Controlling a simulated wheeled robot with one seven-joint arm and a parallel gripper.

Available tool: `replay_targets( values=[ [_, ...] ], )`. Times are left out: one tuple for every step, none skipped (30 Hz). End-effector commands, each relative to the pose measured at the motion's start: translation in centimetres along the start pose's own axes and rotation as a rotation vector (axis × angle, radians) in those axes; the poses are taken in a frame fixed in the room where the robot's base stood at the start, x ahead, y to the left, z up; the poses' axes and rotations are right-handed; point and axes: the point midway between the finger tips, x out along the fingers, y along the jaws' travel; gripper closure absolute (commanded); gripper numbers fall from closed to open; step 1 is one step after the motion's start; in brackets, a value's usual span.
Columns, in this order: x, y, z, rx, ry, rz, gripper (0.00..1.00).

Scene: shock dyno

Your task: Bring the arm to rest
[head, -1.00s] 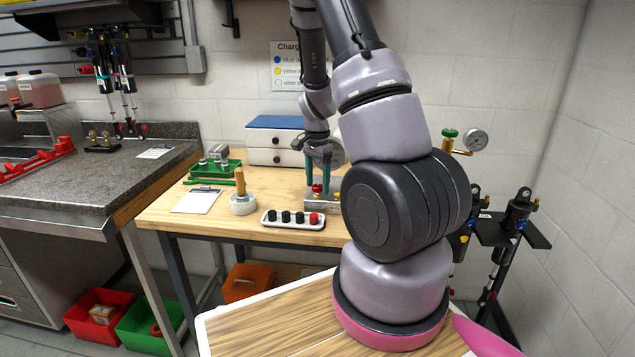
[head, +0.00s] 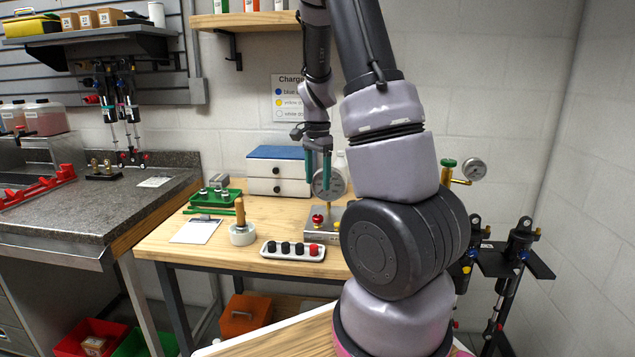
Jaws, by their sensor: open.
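My gripper (head: 318,165) hangs above the back of the wooden table, its teal fingers pointing down and apart with nothing between them. It is in front of the round gauge (head: 330,183) and above a metal block with a red knob (head: 318,218). It does not appear to touch either. My arm rises from the lower right and bends over at the top, out of the picture. It hides part of the table's right side.
A white tray (head: 266,254) with several black caps and a red one lies at the table's front. Black stands are at right.

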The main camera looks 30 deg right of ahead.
Motion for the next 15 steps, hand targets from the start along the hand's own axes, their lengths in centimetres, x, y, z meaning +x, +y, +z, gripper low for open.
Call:
replay_targets(
  values=[
    [0.0, 0.0, 0.0, 0.0, 0.0, 0.0, 0.29],
    [0.0, 0.0, 0.0, 0.0, 0.0, 0.0, 0.29],
    [0.0, 0.0, 0.0, 0.0, 0.0, 0.0, 0.29],
    [0.0, 0.0, 0.0, 0.0, 0.0, 0.0, 0.29],
    [0.0, 0.0, 0.0, 0.0, 0.0, 0.0, 0.29],
    [0.0, 0.0, 0.0, 0.0, 0.0, 0.0, 0.29],
    [0.0, 0.0, 0.0, 0.0, 0.0, 0.0, 0.29],
    [0.0, 0.0, 0.0, 0.0, 0.0, 0.0, 0.29],
    [-0.1, 0.0, 0.1, -0.003, -0.001, -0.003, 0.29],
    [-0.3, 0.0, 0.2, -0.006, -0.003, -0.008, 0.29],
    [-0.6, 0.1, 0.3, -0.013, -0.005, -0.016, 0.29],
    [-1.2, 0.1, 0.7, -0.026, -0.009, -0.029, 0.29],
    [-1.8, 0.2, 1.0, -0.039, -0.013, -0.044, 0.29],
    [-2.5, 0.2, 1.4, -0.056, -0.017, -0.061, 0.29],
    [-3.7, 0.4, 2.1, -0.084, -0.023, -0.088, 0.29]
  ],
)
